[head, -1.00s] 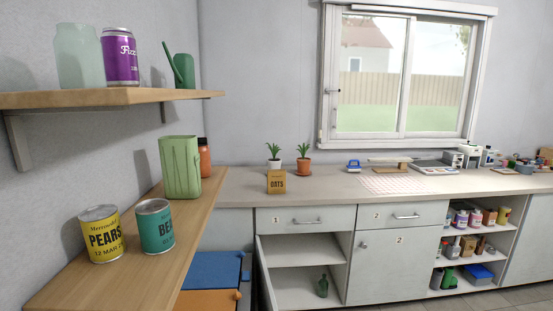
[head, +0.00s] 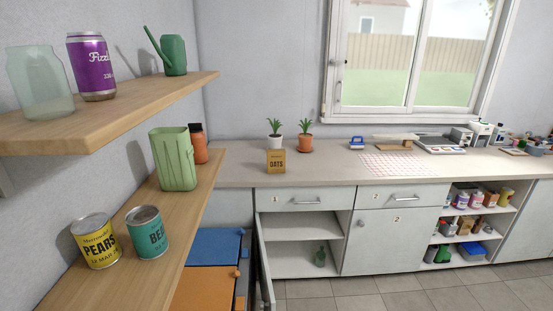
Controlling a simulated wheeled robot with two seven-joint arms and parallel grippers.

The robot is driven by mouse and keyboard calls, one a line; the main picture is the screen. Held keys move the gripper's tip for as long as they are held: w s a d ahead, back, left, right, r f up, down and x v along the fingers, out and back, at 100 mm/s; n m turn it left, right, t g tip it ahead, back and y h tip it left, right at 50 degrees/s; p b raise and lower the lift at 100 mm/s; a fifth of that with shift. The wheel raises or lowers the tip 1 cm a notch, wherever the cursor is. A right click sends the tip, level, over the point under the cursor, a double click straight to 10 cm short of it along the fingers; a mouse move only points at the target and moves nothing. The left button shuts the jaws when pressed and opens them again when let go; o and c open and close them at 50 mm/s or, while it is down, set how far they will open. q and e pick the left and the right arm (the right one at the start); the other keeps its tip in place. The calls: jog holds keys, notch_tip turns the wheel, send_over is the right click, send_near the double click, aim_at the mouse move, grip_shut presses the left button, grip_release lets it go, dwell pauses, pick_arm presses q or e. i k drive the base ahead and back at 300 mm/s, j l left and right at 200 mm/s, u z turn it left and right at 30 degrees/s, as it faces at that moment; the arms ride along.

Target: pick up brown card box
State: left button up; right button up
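A small brown card box (head: 276,162) labelled OATS stands upright on the grey counter (head: 330,176), near its front edge above drawer 1. Two potted plants stand just behind it, one in a white pot (head: 275,138) and one in an orange pot (head: 305,141). Neither of my grippers is in the head view.
A wooden ledge (head: 120,275) on the left holds a PEARS can (head: 96,242), a teal can (head: 147,233), a green container (head: 172,160) and an orange jar (head: 198,146). A wooden shelf (head: 150,104) juts out above. The counter right of the box is clear up to a checked cloth (head: 405,164).

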aim_at(275, 157)
jog(key=i+l+u, duration=0.1)
jog(key=i+l, duration=0.55)
jog(key=l, duration=0.15)
jog(key=i+l+u, duration=0.15)
jog(key=i+l, duration=0.15)
jog(key=i+l+u, duration=0.1)
jog(key=i+l, duration=0.2)
jog(key=l, duration=0.25)
jog(key=i+l, duration=0.25)
jog(key=l, duration=0.2)
jog(key=i+l+u, duration=0.15)
jog(key=l, duration=0.3)
jog(key=i+l+u, duration=0.1)
jog(key=i+l, duration=0.25)
jog(key=l, duration=0.15)
jog(key=i+l, duration=0.25)
jog(key=l, duration=0.3)
jog(key=j+u, duration=0.05)
